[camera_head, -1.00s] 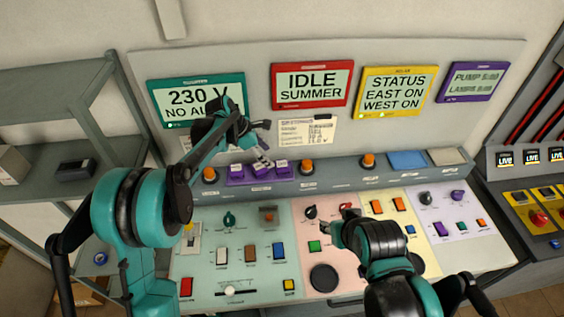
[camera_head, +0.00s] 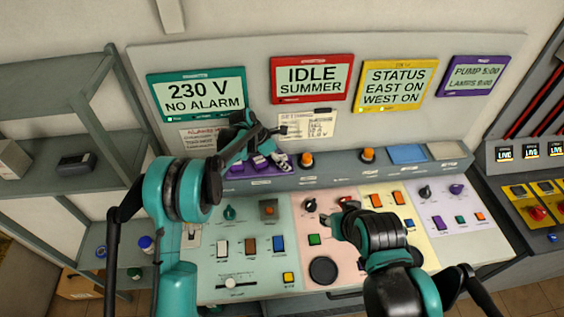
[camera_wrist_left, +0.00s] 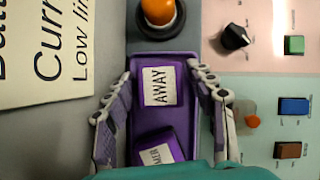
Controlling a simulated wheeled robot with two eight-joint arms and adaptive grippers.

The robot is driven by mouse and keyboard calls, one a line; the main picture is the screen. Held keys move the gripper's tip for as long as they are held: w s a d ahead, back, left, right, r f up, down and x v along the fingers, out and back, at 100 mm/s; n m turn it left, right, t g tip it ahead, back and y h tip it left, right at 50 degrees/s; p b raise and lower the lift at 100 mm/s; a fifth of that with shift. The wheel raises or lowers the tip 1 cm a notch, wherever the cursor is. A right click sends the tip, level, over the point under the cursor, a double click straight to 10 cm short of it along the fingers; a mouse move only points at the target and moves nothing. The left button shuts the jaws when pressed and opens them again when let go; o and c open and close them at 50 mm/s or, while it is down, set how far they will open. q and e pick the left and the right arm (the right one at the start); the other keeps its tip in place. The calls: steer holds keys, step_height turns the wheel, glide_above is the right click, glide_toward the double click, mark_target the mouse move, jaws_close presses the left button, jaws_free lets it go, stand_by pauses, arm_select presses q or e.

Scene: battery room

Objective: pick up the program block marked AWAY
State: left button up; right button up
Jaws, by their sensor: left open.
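The purple program block marked AWAY (camera_wrist_left: 158,88) lies in a purple tray (camera_wrist_left: 166,57) in the left wrist view. My left gripper (camera_wrist_left: 158,82) is open, with one finger on each side of this block. I cannot tell whether the fingers touch it. Another purple block (camera_wrist_left: 155,150) sits behind it, its label partly hidden. In the head view my left gripper (camera_head: 279,147) is over the right end of the purple tray (camera_head: 262,181) and hides part of the blocks. My right gripper (camera_head: 338,222) is low over the console; its fingers are too unclear to judge.
An orange button (camera_wrist_left: 160,14) stands just beyond the tray and also shows in the head view (camera_head: 306,160). A paper card (camera_wrist_left: 40,55) is close on the left. The sloped console (camera_head: 262,258) carries knobs and switches. A shelf (camera_head: 45,180) stands at left.

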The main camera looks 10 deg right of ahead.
arm_select(q)
steer(key=shift+s+r, duration=0.1)
steer(key=c, duration=1)
steer(key=shift+r, duration=0.1)
